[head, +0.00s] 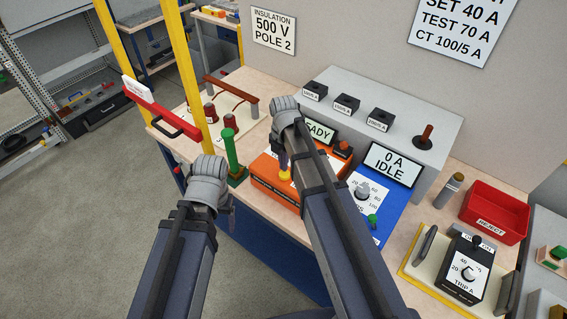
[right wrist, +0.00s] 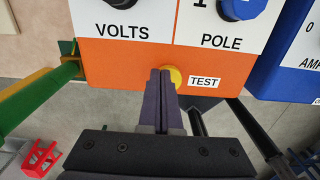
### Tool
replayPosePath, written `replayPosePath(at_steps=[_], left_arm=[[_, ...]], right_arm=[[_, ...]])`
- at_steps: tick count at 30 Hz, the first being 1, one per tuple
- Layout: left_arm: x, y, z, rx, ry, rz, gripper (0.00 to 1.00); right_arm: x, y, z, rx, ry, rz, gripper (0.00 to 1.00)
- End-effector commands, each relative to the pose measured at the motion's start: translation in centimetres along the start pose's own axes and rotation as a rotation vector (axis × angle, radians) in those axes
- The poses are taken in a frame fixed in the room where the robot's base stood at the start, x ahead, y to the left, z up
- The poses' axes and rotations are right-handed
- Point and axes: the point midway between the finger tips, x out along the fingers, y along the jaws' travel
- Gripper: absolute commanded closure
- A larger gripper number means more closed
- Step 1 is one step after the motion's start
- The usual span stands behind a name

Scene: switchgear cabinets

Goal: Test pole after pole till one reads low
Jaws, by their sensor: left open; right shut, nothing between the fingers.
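The orange insulation tester (head: 262,177) stands on the bench, its screen (head: 318,131) partly covered by my right arm; "EADY" shows. My right gripper (head: 284,167) is shut and empty over its front. In the right wrist view, the shut fingertips (right wrist: 160,72) are at the yellow TEST button (right wrist: 174,77), overlapping its left side; I cannot tell whether they touch. The POLE knob (right wrist: 240,8) and VOLTS label (right wrist: 122,31) are above. Dark red posts (head: 209,113) stand at the bench's left. My left gripper (head: 228,198) is open beside the green post (head: 231,152); its fingers are mostly hidden.
A wall sign (head: 273,31) reads insulation 500 V, pole 2. The blue unit (head: 393,202) at right has a screen (head: 393,164) reading 0 A idle. A red reject bin (head: 495,217) and a trip unit (head: 462,270) stand further right. A yellow frame (head: 186,75) rises at left.

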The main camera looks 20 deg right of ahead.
Motion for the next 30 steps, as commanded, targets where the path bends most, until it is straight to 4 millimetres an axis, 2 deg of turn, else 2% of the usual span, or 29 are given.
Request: replayPosePath(at_steps=[10, 30], left_arm=[[2.5, 0.2, -0.1, 0.005, 0.0, -0.001, 0.24], [2.5, 0.2, -0.1, 0.005, 0.0, -0.001, 0.24]], right_arm=[[2.5, 0.0, 0.0, 0.0, 0.001, 0.0, 1.0], [2.5, -0.2, -0.3, -0.002, 0.006, -0.003, 1.0]])
